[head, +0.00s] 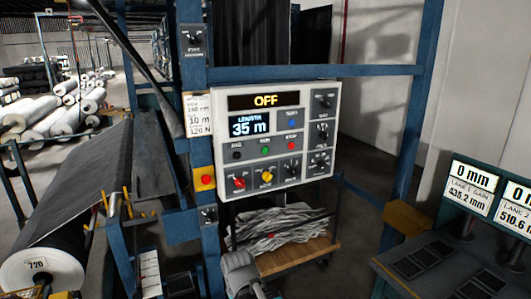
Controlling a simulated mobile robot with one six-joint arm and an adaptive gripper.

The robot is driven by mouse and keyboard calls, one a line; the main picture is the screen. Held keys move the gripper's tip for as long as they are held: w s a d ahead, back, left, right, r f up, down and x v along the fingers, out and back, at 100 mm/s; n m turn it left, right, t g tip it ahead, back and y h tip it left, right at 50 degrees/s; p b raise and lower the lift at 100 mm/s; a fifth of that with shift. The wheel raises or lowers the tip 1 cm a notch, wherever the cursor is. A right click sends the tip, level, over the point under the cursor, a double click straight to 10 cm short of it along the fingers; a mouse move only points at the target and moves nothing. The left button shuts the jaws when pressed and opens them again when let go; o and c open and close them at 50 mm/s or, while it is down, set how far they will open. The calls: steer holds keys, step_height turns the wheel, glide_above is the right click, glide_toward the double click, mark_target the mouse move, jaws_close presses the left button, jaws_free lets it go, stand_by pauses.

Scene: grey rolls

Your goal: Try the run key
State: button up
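A light grey control panel (304,98) hangs on a blue frame in the middle of the head view. Its top display (265,100) reads OFF in yellow. The screen below (249,123) reads LENGTH 35 m. Under it are a black button (237,155), a green button (265,150) and a red button (293,147), with small labels too blurred to read surely; the green one seems to be the run key. A grey jointed part, seemingly my gripper (240,272), shows at the bottom centre, below and apart from the panel. Its fingers cannot be made out.
A red-and-yellow emergency button (205,179) is on the blue post left of the panel. Red (239,183) and yellow (267,176) knobs sit low on the panel. A wooden cart (295,258) with grey scraps stands below. A large roll (42,265) is left, a console (450,262) right.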

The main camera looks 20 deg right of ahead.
jaws_close()
stand_by(1.1)
